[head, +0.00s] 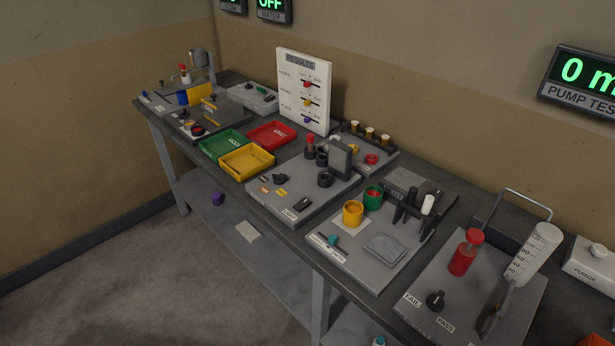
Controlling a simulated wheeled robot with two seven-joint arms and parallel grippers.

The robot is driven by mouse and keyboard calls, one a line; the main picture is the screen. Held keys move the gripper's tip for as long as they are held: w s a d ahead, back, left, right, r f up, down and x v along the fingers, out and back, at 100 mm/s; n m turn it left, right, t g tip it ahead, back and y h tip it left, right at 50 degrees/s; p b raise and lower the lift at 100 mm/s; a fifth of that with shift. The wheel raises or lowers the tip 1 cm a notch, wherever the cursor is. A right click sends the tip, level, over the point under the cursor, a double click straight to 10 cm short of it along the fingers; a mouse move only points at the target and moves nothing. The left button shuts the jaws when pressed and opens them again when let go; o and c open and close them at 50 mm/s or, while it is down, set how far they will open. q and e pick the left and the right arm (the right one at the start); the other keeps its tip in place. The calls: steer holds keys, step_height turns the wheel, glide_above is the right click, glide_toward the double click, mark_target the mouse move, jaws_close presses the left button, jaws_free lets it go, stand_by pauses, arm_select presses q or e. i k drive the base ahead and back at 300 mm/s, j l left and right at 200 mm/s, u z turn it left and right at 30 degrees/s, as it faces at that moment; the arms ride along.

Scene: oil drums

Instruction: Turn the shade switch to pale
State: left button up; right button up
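No label that I can read names a shade switch. A grey panel (322,190) at mid-bench carries a small black knob (280,178) with orange and yellow patches (281,192) beside it. I cannot tell which patch the knob points at. A small black switch (302,204) sits near the panel's front edge. The white RESULTS board (304,90) behind has red, yellow and purple sliders, with labels too small to read. Another black knob (435,299) sits between FAIL and PASS labels on the right-hand panel. Neither of my grippers shows in the head view.
Green (222,144), red (272,134) and yellow (246,161) trays lie left of the panel. A dark post (340,158) and black cups stand on it. Yellow (353,213) and green cups and a red bottle (466,252) stand to the right. Floor at lower left is clear.

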mark_target(279, 179)
steer(key=i+j+z, duration=0.15)
steer(key=z, duration=0.25)
steer(key=i+j+z, duration=0.2)
steer(key=z, duration=0.2)
